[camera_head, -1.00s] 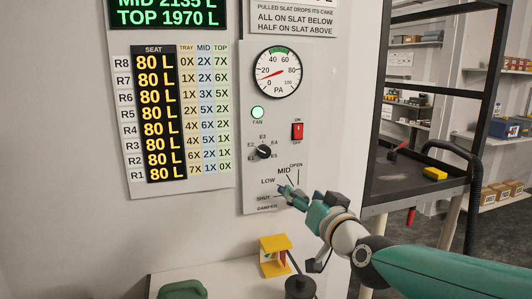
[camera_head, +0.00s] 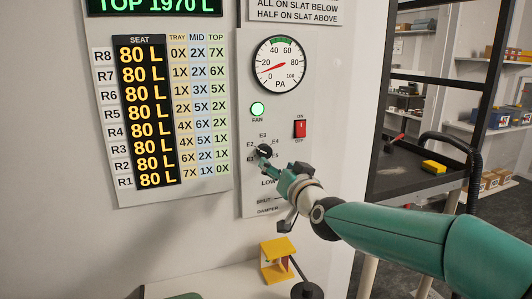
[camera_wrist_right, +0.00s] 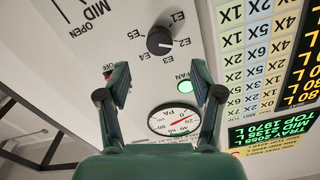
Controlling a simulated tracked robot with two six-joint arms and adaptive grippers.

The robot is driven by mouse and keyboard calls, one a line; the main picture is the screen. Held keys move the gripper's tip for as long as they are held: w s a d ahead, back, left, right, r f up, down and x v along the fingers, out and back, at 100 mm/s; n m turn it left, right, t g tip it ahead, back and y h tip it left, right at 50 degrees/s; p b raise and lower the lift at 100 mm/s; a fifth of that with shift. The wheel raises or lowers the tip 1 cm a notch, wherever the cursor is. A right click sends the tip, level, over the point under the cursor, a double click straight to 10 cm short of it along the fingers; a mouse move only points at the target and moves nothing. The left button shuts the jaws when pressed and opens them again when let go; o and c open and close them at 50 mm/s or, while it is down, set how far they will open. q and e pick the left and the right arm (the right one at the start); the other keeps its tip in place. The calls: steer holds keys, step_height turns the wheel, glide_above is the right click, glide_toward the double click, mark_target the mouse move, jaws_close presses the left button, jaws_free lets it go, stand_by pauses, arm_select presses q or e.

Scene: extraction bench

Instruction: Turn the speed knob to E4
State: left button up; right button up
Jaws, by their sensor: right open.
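The black speed knob (camera_head: 264,151) sits on the light grey panel (camera_head: 303,190), ringed by marks E1 to E5. In the right wrist view the knob (camera_wrist_right: 160,41) shows beyond the fingertips; its white pointer line seems to face E2. My right gripper (camera_head: 273,168) is just below and right of the knob in the head view, its fingers partly covering the lower marks. In the wrist view its two fingers (camera_wrist_right: 160,85) are spread, with nothing between them. Contact with the knob cannot be made out. My left gripper is not in view.
Above the knob are the lit green FAN lamp (camera_head: 257,109), red switch (camera_head: 299,129) and PA gauge (camera_head: 278,65). The damper scale lies below, partly behind my arm. A dark shelf rack (camera_head: 480,120) stands at right.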

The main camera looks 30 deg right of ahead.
mark_target(266, 154)
steer(key=p+x, duration=0.2)
steer(key=x, duration=0.6)
steer(key=shift+w+d, duration=0.2)
steer(key=shift+w, duration=0.05)
